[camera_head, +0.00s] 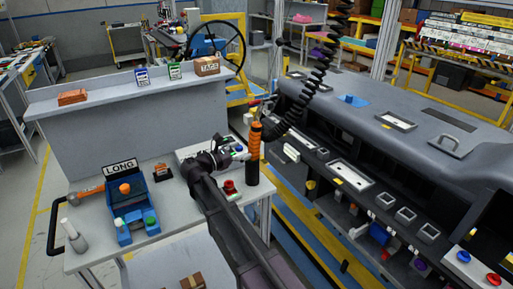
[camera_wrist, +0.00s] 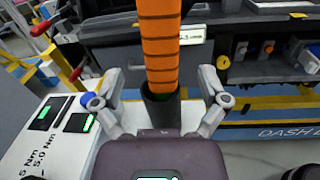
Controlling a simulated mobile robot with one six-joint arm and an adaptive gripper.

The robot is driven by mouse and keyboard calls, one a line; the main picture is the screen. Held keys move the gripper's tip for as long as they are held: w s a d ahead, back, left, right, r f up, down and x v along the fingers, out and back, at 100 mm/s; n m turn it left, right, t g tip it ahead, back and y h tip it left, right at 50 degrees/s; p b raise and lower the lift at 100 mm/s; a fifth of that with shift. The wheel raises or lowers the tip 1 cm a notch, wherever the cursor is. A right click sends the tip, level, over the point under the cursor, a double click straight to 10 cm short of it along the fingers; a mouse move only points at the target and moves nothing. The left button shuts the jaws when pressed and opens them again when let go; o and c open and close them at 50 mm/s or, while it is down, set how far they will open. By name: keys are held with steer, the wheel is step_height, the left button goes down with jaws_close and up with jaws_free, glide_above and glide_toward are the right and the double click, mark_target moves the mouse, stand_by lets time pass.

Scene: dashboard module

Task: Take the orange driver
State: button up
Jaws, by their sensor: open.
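The orange driver (camera_head: 254,143) stands upright with its lower end in a dark cylindrical holder (camera_head: 252,172), and a black coiled cable hangs near its top. In the wrist view the ribbed orange driver (camera_wrist: 160,45) rises in the middle of the picture from the dark holder (camera_wrist: 160,108). My gripper (camera_wrist: 160,85) is open, with one finger on each side of the driver and holder. A gap shows on both sides, so neither finger appears to touch. In the head view my gripper (camera_head: 230,150) is just left of the driver, partly hidden by my own arm.
A grey bench holds a blue tray (camera_head: 132,212) marked LONG, a red button (camera_head: 229,186) and a white panel (camera_wrist: 62,125) with green displays. The large dark dashboard module (camera_head: 400,130) stands to the right. Yellow floor stripes run between bench and module.

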mark_target(250, 147)
steer(key=shift+d, duration=0.1)
steer(key=shift+x, duration=2.5)
steer(key=shift+r, duration=0.1)
jaws_close()
